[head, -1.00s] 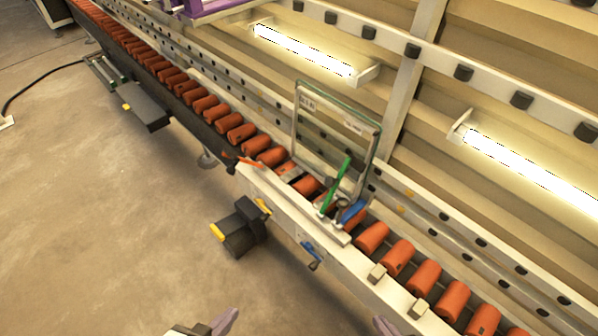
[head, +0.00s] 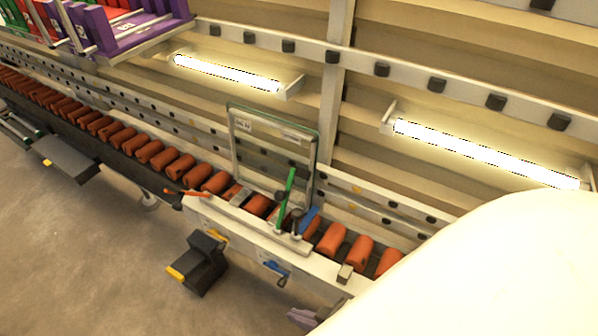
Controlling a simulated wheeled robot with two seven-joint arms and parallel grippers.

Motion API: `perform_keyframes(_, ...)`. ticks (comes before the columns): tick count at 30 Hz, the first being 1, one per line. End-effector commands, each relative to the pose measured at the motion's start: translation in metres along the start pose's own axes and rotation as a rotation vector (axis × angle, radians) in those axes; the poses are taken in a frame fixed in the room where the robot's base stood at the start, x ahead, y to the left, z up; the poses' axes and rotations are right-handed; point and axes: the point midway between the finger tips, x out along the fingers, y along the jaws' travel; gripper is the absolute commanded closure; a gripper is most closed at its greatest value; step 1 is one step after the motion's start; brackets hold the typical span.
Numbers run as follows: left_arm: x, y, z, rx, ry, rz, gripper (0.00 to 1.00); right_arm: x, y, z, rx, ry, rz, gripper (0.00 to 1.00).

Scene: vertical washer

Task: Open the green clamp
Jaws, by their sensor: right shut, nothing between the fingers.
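The green clamp (head: 286,198) stands on the white front rail of the conveyor, its green handle upright and slightly tilted. A small blue part (head: 308,220) sits just right of its base. Behind it stands a glass pane (head: 275,128) with a green edge. My right gripper (head: 301,318) shows only partly at the bottom edge, below and in front of the rail. It is shut and empty, apart from the clamp. My white right arm hides the lower right. My left gripper is out of view.
Orange rollers (head: 217,182) run along the conveyor. The white front rail (head: 240,228) borders it. A black box with a yellow knob (head: 203,262) hangs below the rail, beside a blue lever (head: 275,267). Lit lamps (head: 480,153) line the back wall. Floor at lower left is clear.

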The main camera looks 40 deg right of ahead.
Motion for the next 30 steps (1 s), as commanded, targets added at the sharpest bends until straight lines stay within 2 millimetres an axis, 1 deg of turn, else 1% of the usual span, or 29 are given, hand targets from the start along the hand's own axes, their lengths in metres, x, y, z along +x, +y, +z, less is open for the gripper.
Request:
perform_keyframes(1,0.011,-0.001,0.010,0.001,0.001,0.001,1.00,0.011,0.015,-0.001,0.082,0.025,0.004,1.00)
perform_keyframes(2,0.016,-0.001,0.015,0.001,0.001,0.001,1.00,0.015,0.025,-0.003,0.154,0.042,0.002,1.00)
perform_keyframes(4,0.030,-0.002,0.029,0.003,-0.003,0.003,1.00,0.026,0.052,-0.015,0.373,0.101,-0.011,1.00)
perform_keyframes(5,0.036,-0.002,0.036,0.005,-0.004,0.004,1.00,0.030,0.066,-0.022,0.482,0.132,-0.022,1.00)
perform_keyframes(6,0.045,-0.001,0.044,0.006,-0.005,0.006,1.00,0.034,0.085,-0.034,0.636,0.178,-0.044,1.00)
perform_keyframes(7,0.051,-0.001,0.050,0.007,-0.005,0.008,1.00,0.036,0.099,-0.044,0.754,0.213,-0.065,1.00)
perform_keyframes(8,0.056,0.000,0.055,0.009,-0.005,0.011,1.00,0.037,0.113,-0.054,0.870,0.249,-0.091,1.00)
perform_keyframes(9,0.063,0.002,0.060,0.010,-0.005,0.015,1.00,0.036,0.130,-0.069,1.021,0.295,-0.133,1.00)
perform_keyframes(12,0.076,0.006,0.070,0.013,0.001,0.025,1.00,0.028,0.167,-0.105,1.355,0.390,-0.260,1.00)
perform_keyframes(15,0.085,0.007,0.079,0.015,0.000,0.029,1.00,0.016,0.193,-0.135,1.607,0.453,-0.394,1.00)
perform_keyframes(18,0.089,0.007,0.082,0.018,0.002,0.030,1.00,0.004,0.209,-0.155,1.773,0.483,-0.501,1.00)
perform_keyframes(21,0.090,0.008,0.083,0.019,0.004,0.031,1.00,-0.003,0.216,-0.167,1.857,0.491,-0.561,1.00)
perform_keyframes(24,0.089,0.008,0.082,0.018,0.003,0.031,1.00,-0.007,0.218,-0.171,1.882,0.493,-0.579,1.00)
perform_keyframes(30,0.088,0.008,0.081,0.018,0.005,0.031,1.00,-0.007,0.217,-0.171,1.881,0.493,-0.577,1.00)
